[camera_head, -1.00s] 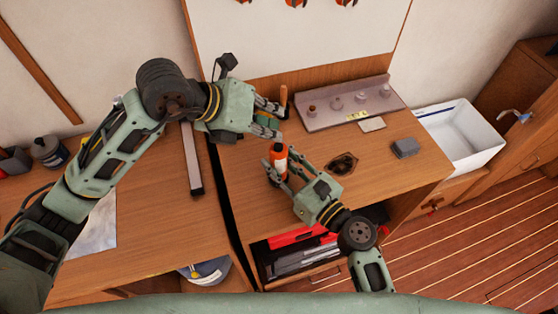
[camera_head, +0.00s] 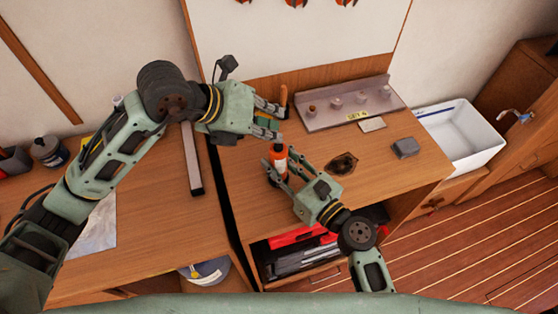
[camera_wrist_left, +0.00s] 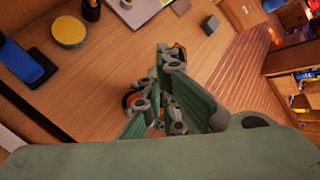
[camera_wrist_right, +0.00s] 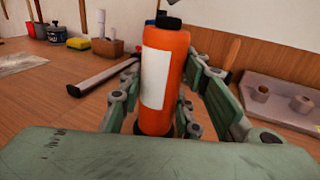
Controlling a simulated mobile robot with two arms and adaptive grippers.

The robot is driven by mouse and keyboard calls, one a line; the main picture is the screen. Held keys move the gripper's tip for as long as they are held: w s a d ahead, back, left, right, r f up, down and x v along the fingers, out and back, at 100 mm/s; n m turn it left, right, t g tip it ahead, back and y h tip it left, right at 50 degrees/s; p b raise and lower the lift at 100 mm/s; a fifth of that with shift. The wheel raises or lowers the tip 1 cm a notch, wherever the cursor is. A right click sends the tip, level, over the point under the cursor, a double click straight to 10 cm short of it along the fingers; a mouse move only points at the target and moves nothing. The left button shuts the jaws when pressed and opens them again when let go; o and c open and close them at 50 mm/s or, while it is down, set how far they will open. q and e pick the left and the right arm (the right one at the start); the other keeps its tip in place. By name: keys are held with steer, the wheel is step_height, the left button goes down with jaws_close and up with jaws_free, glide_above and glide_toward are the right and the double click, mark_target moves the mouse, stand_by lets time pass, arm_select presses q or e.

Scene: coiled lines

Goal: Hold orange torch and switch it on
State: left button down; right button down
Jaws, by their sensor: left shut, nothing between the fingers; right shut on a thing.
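The orange torch (camera_head: 278,157) stands upright on the bench, with a black cap and a white label that show in the right wrist view (camera_wrist_right: 163,80). My right gripper (camera_head: 281,178) is shut around the torch's lower body. My left gripper (camera_head: 279,122) is shut and empty, just above and behind the torch's top in the head view. In the left wrist view its fingers (camera_wrist_left: 165,88) hide most of the torch, leaving a bit of orange (camera_wrist_left: 130,99) beside them. I cannot tell whether the left fingertips touch the cap.
A grey rack with several pegs (camera_head: 347,103) stands at the back of the bench. A grey block (camera_head: 405,147) and a dark round inset (camera_head: 342,163) lie to the right. A white sink (camera_head: 462,134) is beyond. A long grey bar (camera_head: 192,160) lies left.

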arm_select(q)
steer(key=shift+f, duration=0.3)
steer(key=shift+f, duration=0.3)
stand_by(0.4)
steer(key=shift+r, duration=0.75)
steer(key=shift+r, duration=0.1)
step_height(320, 180, up, 6)
steer(key=shift+f, duration=0.1)
stand_by(0.4)
